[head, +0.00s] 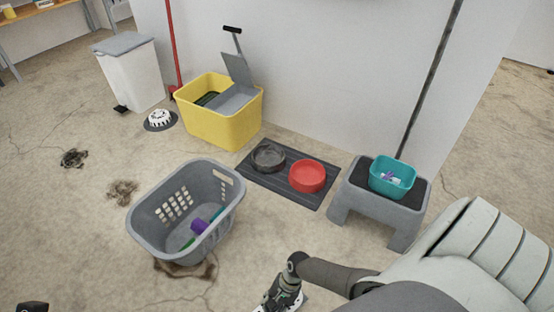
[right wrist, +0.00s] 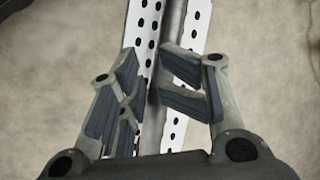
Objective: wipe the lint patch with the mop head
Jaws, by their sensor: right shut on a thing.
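My right gripper (head: 278,294) is at the bottom middle of the head view, above the floor. On the floor at left lie a dark, tangled patch (head: 74,158) and a paler grey-brown fuzzy patch (head: 122,192). A brown smear (head: 190,270) shows by the front of the laundry basket. I cannot tell for sure which is the lint patch. A dark tip (head: 33,307) at the bottom left edge may be my left gripper.
The grey laundry basket (head: 166,236) stands mid-floor. Behind it are a yellow bucket (head: 222,128), a white bin (head: 131,76) and a dark mat (head: 284,188) with two bowls. A grey stool (head: 360,205) bears a teal tub (head: 392,180). Floor left of the basket is mostly clear.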

